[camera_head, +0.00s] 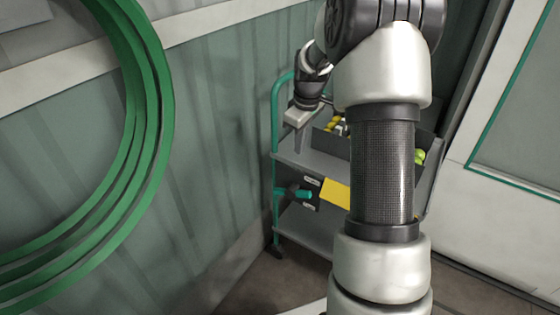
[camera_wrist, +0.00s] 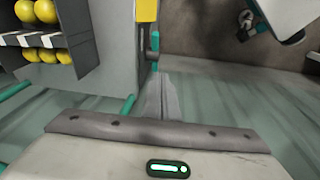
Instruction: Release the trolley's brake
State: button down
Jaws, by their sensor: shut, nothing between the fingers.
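The trolley (camera_head: 312,160) has grey shelves and a green tube frame. It stands against the corner beyond my arm. A teal lever (camera_head: 293,193), which looks like the brake lever, sticks out to the left from a dark plate with pale labels (camera_head: 312,190) below the upper shelf. A teal piece, probably the same lever, shows beside the yellow panel in the wrist view (camera_wrist: 155,44). My gripper (camera_head: 299,143) points down at the trolley's left end, above the lever and apart from it. Its narrow fingers (camera_wrist: 160,88) are together and empty. My arm hides the trolley's right part.
A dark box with yellow fruit (camera_wrist: 40,40) sits on the trolley's upper shelf, close to my gripper. A yellow panel (camera_head: 335,193) is right of the lever. A large green ring-shaped coil (camera_head: 140,130) hangs at left. A pale door (camera_head: 515,150) is at right.

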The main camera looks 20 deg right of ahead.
notch_tip(320, 180, down, 6)
jog(key=w+d, duration=0.1)
jog(key=d, duration=0.1)
jog(key=shift+w+n+b, duration=0.15)
jog(key=shift+n+b, duration=0.15)
jog(key=shift+b, duration=0.05)
jog(key=shift+a+f, duration=0.1)
jog(key=b, duration=0.3)
send_over(304, 193)
jog(key=f, duration=1.2)
jog(key=shift+w+a+f, duration=0.15)
jog(key=shift+a, duration=0.2)
jog(key=shift+d+f, duration=0.25)
jog(key=shift+f, duration=0.25)
